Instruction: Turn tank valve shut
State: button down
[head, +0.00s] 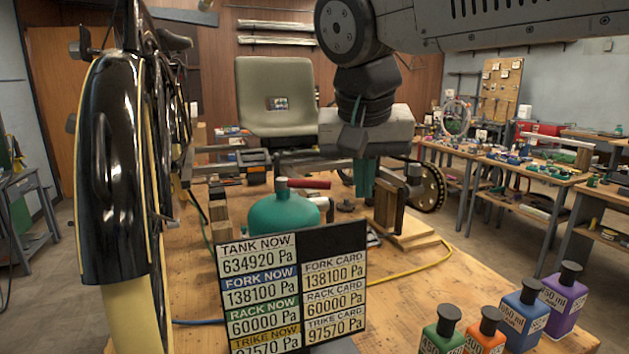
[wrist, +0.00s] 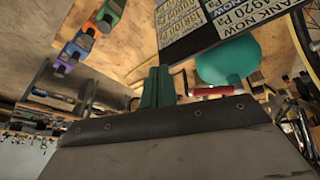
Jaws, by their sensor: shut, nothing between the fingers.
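The teal tank (head: 283,218) stands on the wooden bench behind the pressure board. Its valve has a red lever (head: 308,184) on top, pointing right in the head view. My gripper (head: 364,180) hangs to the right of the lever, with its teal fingers pointing down and apart from it in the picture. In the wrist view the shut, empty fingers (wrist: 157,86) are left of the red lever (wrist: 211,91) and the tank (wrist: 227,62). The pressure board (head: 290,285) hides the tank's lower part and reads TANK NOW 634920 Pa.
A black wheel with fender (head: 112,165) stands at left. Several coloured bottles (head: 522,315) stand at front right. Wooden blocks (head: 390,208) and a yellow hose (head: 425,262) lie right of the tank. A grey seat (head: 277,97) is behind.

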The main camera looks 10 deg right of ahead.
aim_at(314, 185)
jog(key=w+a+r+t, duration=0.1)
jog(key=w+a+r, duration=0.3)
jog(key=a, duration=0.4)
jog(key=shift+m, duration=0.5)
jog(key=w+d+f, duration=0.1)
jog(key=w+f, duration=0.3)
jog(key=f, duration=0.1)
jog(key=w+d+f, duration=0.1)
jog(key=w+f, duration=0.1)
jog(key=f, duration=0.1)
jog(key=shift+w+d, duration=0.2)
jog(key=shift+d, duration=0.1)
jog(key=shift+w+d+r, duration=0.1)
jog(key=shift+w+d, duration=0.05)
jog(key=shift+w, duration=0.4)
